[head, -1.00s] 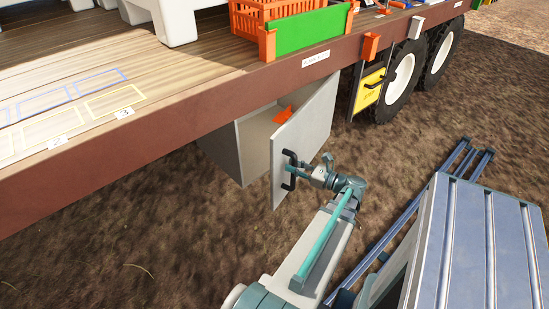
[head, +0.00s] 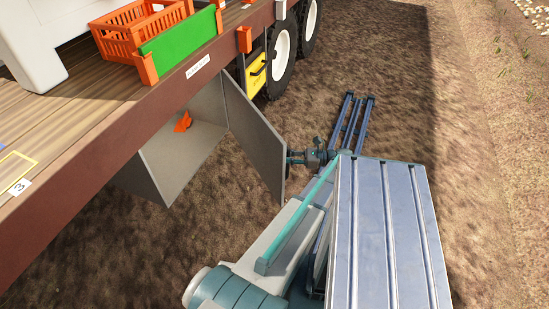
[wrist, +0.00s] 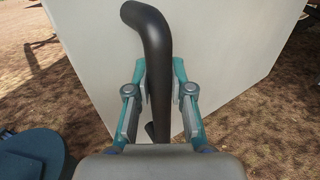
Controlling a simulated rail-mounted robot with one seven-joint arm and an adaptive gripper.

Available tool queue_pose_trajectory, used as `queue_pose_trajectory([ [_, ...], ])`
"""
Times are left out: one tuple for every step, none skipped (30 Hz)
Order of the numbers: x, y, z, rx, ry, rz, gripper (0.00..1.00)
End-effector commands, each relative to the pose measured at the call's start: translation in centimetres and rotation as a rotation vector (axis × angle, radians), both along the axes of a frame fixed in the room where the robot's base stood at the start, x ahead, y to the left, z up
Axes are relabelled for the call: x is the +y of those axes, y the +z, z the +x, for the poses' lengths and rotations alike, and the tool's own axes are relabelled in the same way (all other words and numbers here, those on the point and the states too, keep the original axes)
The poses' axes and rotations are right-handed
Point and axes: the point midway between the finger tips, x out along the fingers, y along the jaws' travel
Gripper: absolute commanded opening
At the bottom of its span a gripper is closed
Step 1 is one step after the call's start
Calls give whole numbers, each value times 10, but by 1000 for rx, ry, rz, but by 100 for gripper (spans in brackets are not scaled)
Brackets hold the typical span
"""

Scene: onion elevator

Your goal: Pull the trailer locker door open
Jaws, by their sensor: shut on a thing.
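The locker door (head: 254,134) hangs under the trailer bed and stands wide open, swung out to the right of the grey locker (head: 160,172). In the wrist view the door's pale panel (wrist: 225,50) fills the middle behind a black bent handle (wrist: 151,45). My gripper (wrist: 159,100) is shut on this handle, with one teal-and-grey finger on each side of it. In the head view my gripper (head: 294,158) is at the door's free edge, and the handle is mostly hidden. An orange object (head: 183,122) shows inside the locker.
The trailer bed's brown edge (head: 130,119) runs above the locker. An orange crate (head: 137,32) with a green front panel (head: 179,45) sits on it. A yellow box (head: 257,73) and wheels (head: 283,56) stand beyond the door. Blue rails (head: 352,120) lie on the bare ground.

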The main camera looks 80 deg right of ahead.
Motion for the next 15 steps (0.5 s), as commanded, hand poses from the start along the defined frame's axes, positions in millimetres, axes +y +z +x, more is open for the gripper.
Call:
queue_pose_trajectory([
  [-8, 2, -8, 2, 9, 5, 0],
  [-11, 2, -10, 2, 11, 5, 0],
  [-15, 1, -12, 3, 13, 5, 0],
  [-18, 1, -14, 3, 15, 6, 0],
  [-20, 1, -15, 3, 16, 6, 0],
  [-22, 0, -17, 3, 17, 6, 0],
  [-24, 0, -18, 3, 18, 6, 0],
  [-25, 0, -18, 3, 19, 6, 0],
  [-26, 0, -19, 3, 20, 6, 0],
  [-26, -1, -19, 2, 20, 6, 0],
  [-27, -1, -20, 2, 21, 6, 0],
  [-27, -1, -20, 2, 21, 6, 0],
  [-27, -1, -20, 2, 21, 6, 0],
  [-27, -1, -20, 2, 21, 5, 0],
  [-27, -1, -20, 2, 21, 5, 0],
])
